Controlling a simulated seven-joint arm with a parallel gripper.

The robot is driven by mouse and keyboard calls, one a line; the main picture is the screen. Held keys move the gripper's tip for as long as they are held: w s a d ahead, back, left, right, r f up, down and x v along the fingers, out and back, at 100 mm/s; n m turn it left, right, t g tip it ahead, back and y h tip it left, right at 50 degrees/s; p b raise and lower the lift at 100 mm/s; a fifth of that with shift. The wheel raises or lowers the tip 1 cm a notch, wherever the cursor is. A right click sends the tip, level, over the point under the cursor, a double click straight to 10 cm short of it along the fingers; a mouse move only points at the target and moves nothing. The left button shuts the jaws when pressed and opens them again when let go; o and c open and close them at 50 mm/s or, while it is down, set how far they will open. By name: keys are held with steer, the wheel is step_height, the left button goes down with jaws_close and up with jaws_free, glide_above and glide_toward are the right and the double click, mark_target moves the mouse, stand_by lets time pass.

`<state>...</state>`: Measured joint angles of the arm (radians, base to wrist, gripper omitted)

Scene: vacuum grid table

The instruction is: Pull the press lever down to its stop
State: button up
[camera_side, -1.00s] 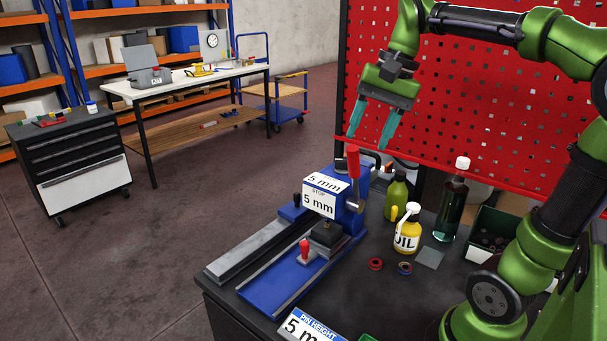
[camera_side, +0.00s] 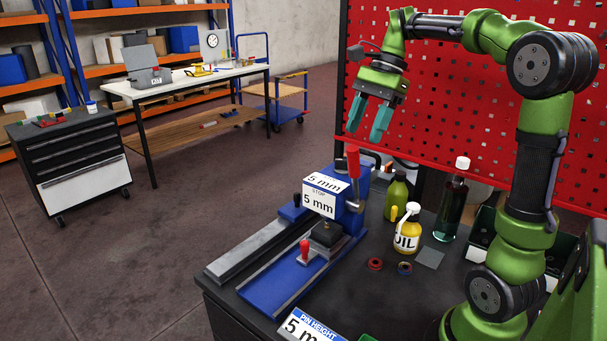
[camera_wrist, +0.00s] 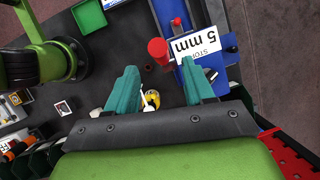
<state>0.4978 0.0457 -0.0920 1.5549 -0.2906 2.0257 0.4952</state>
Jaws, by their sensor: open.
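The press (camera_side: 334,237) is blue with a "STOP 5 mm" sign (camera_side: 320,200) on its head. Its lever has a red handle (camera_side: 353,164) that stands upright at the right of the head. In the wrist view the red handle (camera_wrist: 158,51) lies ahead of the fingers, between their lines. My gripper (camera_side: 368,121) is open and empty, fingers pointing down. It is above the lever and apart from it. Both teal fingers also show in the wrist view (camera_wrist: 160,84).
A yellow oil bottle (camera_side: 405,230), an olive bottle (camera_side: 396,195) and a tall dark bottle (camera_side: 452,205) stand right of the press. A red perforated panel (camera_side: 460,110) rises behind. A small red knob (camera_side: 304,247) sits on the press base. Air above the lever is clear.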

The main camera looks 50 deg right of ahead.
mark_target(349, 168)
steer(key=x, duration=0.9)
steer(key=shift+f, duration=0.1)
jaws_close()
